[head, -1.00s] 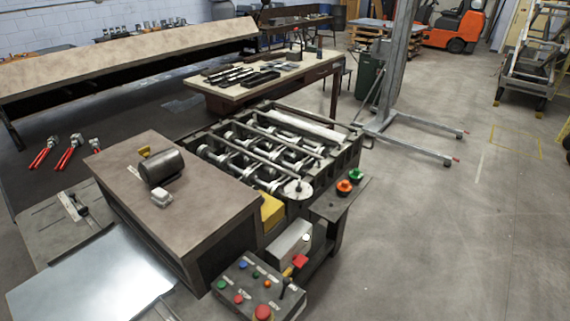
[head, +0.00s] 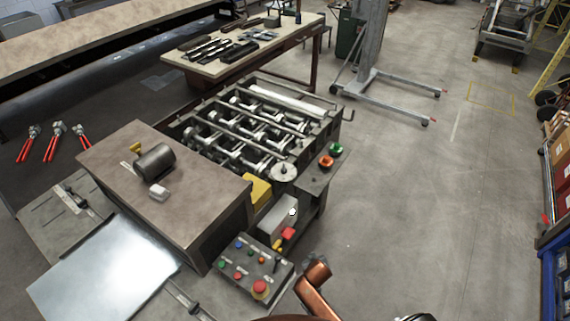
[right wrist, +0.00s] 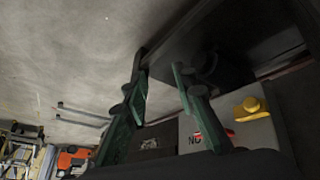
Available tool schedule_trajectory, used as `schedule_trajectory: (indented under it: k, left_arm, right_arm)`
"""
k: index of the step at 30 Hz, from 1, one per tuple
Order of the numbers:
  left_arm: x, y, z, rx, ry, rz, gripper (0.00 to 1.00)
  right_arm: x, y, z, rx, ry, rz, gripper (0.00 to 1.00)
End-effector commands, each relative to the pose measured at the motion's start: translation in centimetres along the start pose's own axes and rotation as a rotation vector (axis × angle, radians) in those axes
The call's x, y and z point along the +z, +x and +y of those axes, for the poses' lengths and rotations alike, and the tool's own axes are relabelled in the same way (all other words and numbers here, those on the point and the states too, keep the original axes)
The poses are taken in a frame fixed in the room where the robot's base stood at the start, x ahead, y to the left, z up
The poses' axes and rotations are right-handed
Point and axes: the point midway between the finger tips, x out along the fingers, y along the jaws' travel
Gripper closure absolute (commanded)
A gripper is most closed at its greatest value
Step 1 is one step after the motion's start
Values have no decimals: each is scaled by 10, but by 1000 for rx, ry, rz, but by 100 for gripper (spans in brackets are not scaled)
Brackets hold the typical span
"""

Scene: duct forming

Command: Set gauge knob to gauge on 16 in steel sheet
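The bright steel sheet (head: 105,270) lies flat at the lower left of the head view, beside a brown-topped bench. The roll-forming machine (head: 250,130) stands right of the bench, with a pale round dial (head: 284,172) at its near corner. An orange knob (head: 326,161) and a green knob (head: 336,149) sit on its side shelf. Which one is the gauge knob, and any setting, cannot be read. My right gripper (right wrist: 160,75) is open and empty in the right wrist view, near a grey panel (right wrist: 195,132) and a yellow knob (right wrist: 251,106). My left gripper is out of view.
A control box (head: 250,269) with several coloured buttons stands at the front. Behind it is a pale box (head: 275,217). A tool table (head: 290,40) and a lift mast (head: 370,50) stand at the back. The floor on the right is clear up to a blue rack (head: 548,285).

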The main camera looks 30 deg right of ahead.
Motion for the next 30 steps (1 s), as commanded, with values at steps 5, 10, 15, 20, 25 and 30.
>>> schedule_trajectory:
  k: [5, 10, 15, 20, 25, 30]
  left_arm:
    - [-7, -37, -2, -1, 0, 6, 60]
    - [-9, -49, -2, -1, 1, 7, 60]
    - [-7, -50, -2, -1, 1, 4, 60]
    - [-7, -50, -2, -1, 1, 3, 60]
    - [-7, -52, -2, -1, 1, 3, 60]
    - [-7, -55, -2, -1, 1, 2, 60]
  right_arm:
    - [-159, -94, 15, 79, 149, 203, 75]
    - [-281, -149, 12, 130, 285, 411, 75]
    - [-348, -168, 0, 136, 341, 543, 75]
    - [-373, -174, -6, 133, 356, 591, 75]
    - [-385, -160, -2, 134, 356, 595, 75]
    - [-399, -139, 3, 134, 355, 595, 75]
